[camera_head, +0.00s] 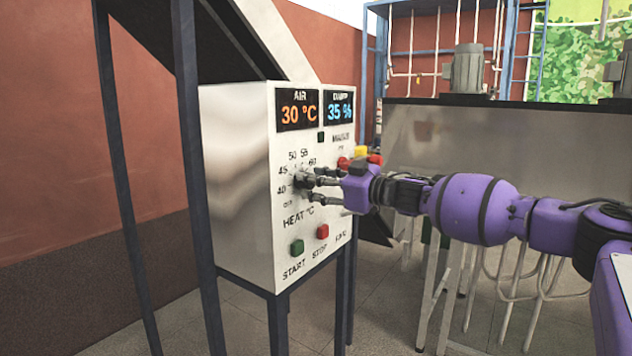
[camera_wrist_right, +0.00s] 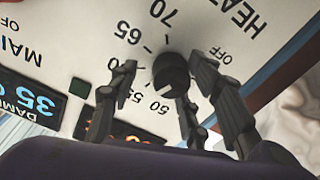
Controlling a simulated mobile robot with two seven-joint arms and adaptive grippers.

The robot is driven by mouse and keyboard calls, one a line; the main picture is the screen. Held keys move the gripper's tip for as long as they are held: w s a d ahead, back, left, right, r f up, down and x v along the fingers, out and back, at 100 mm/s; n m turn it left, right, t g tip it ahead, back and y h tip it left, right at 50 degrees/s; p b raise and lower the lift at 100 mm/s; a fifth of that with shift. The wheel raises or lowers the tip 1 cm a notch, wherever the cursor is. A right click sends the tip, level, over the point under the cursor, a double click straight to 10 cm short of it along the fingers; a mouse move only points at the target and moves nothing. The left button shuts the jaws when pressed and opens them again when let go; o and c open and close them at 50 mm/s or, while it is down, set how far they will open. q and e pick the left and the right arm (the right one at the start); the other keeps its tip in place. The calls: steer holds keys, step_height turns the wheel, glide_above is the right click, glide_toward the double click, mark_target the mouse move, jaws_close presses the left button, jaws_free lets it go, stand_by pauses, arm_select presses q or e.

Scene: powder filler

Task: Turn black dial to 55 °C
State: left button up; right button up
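The black dial (camera_wrist_right: 171,74) sits on the white control panel (camera_wrist_right: 92,30), with scale numbers such as 65 and 70 and the word OFF around it. A short white mark shows on the dial, on the side toward the 50 in the wrist view. In the head view the dial (camera_head: 300,181) is partly covered by fingers. My right gripper (camera_head: 316,187) is at the panel with its fingers spread around the dial. In the wrist view, one finger of the gripper (camera_wrist_right: 162,80) is clearly apart from the dial; the others are close, contact unclear. My left gripper is not in view.
The panel carries an AIR display (camera_head: 298,111) reading 30 °C and a DAMP display (camera_head: 339,107) reading 35 %. Below the dial are a green START button (camera_head: 297,247) and a red STOP button (camera_head: 322,231). Dark frame posts (camera_head: 190,130) stand left of the cabinet.

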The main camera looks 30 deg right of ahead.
steer(key=shift+s+a+r, duration=0.1)
steer(key=shift+a+r, duration=0.05)
steer(key=shift+r, duration=0.1)
steer(key=v, duration=0.7)
steer(key=shift+s+f, duration=0.2)
steer(key=shift+o, duration=0.2)
stand_by(0.3)
